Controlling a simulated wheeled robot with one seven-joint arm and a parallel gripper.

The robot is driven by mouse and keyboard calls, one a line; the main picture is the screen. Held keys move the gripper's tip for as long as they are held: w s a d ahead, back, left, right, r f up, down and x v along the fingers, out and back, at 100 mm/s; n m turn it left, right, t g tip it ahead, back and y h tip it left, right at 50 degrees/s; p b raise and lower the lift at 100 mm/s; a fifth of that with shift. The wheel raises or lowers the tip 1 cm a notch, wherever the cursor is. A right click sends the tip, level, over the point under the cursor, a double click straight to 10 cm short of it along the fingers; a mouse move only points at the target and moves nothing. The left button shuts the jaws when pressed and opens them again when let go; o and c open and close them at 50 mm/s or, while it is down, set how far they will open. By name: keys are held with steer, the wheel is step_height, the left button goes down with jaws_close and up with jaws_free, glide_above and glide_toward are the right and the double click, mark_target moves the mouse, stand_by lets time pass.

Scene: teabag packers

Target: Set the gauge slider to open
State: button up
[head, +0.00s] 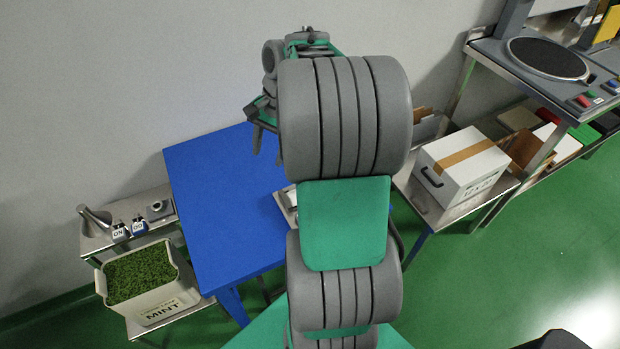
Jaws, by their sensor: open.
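I cannot make out the gauge slider in the head view; my arm covers the middle of the scene and may hide it. My gripper (268,152) is partly visible left of my arm's upper links, with its dark fingers apart, over the back part of the blue table (215,225). I see nothing between the fingers. A pale tray-like thing (283,205) shows at the table's right side, mostly hidden behind my arm.
At left, a metal shelf (95,243) holds a metal scoop or funnel (95,216) and small labelled items (121,233). A MINT bin (155,303) of green leaves stands below. At right are a white taped box (460,165) and a bench with a round dark plate (548,58).

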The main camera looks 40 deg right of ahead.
steer(key=s+d+f+m+y, duration=0.1)
steer(key=s+d+f+m, duration=0.25)
steer(key=d, duration=0.35)
steer(key=s+d+f+m+y, duration=0.1)
steer(key=s+d+f+m, duration=0.1)
steer(key=d+f+m, duration=0.3)
steer(key=shift+n, duration=0.55)
steer(key=x, duration=0.5)
steer(key=d+x, duration=0.1)
steer(key=x, duration=0.1)
steer(key=shift+w+f, duration=0.15)
steer(key=shift+f, duration=0.2)
steer(key=shift+c, duration=0.2)
jaws_close()
